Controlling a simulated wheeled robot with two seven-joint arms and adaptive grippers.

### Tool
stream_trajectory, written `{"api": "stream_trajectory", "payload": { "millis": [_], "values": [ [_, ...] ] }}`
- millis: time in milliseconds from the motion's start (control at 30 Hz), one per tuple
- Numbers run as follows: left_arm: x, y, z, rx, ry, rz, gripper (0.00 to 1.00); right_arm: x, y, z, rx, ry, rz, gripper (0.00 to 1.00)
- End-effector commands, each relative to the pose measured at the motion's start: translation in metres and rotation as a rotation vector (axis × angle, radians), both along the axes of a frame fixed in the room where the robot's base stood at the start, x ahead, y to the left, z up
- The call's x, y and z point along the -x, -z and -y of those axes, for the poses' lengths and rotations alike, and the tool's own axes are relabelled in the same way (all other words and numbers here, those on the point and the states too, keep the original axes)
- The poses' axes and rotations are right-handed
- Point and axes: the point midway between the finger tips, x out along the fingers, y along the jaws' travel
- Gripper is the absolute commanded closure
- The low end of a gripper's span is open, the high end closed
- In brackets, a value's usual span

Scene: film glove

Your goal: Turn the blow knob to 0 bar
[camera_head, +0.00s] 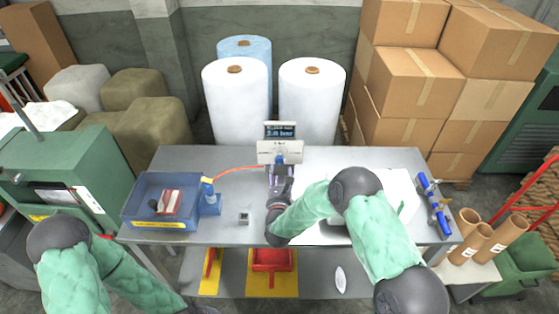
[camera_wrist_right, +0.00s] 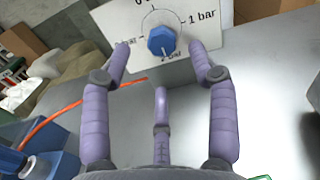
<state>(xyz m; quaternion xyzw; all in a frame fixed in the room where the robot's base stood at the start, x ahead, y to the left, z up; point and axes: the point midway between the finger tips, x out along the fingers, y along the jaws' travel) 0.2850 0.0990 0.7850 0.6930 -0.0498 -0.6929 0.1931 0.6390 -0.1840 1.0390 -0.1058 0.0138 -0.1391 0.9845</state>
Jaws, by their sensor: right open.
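The blow knob (camera_wrist_right: 162,41) is blue, on a white panel (camera_head: 279,149) at the back of the table; it also shows in the head view (camera_head: 281,159). In the right wrist view its pale pointer mark faces down toward the partly hidden "2 bar" label, with "1 bar" at right and a cut-off "0" label at top. The small display (camera_head: 280,131) above reads about 2.0 bar. My right gripper (camera_wrist_right: 160,50) is open in front of the panel, with fingertips left and right of the knob and apart from it. In the head view the right gripper (camera_head: 281,172) partly blends with the panel's lower edge.
A blue bin (camera_head: 130,213) with a red and white item stands on the table's left. An orange hose (camera_head: 235,169) runs to the panel. A small grey block (camera_head: 244,217) lies in front. White rolls (camera_head: 312,105) stand behind. Blue tools (camera_head: 436,210) lie at right.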

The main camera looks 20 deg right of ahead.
Motion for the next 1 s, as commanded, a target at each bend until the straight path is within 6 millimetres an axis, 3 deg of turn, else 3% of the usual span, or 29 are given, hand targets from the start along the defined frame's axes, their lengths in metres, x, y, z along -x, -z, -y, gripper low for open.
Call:
{"api": "stream_trajectory", "payload": {
  "millis": [200,400,867,1000],
  "values": [
    [0.0,0.001,0.0,0.0,0.0,0.001,1.0,-0.039,0.001,0.011,0.001,0.001,0.001,0.4],
    [0.0,0.001,0.0,0.0,0.0,0.0,1.0,-0.063,0.001,0.018,0.001,0.001,0.0,0.4],
    [0.0,0.001,0.0,0.0,0.0,0.0,1.0,-0.073,0.0,0.021,0.001,-0.001,0.0,0.4],
    [0.0,0.001,0.0,0.0,0.0,0.001,1.0,-0.073,0.0,0.021,0.001,-0.001,0.0,0.8]
  ]
}}
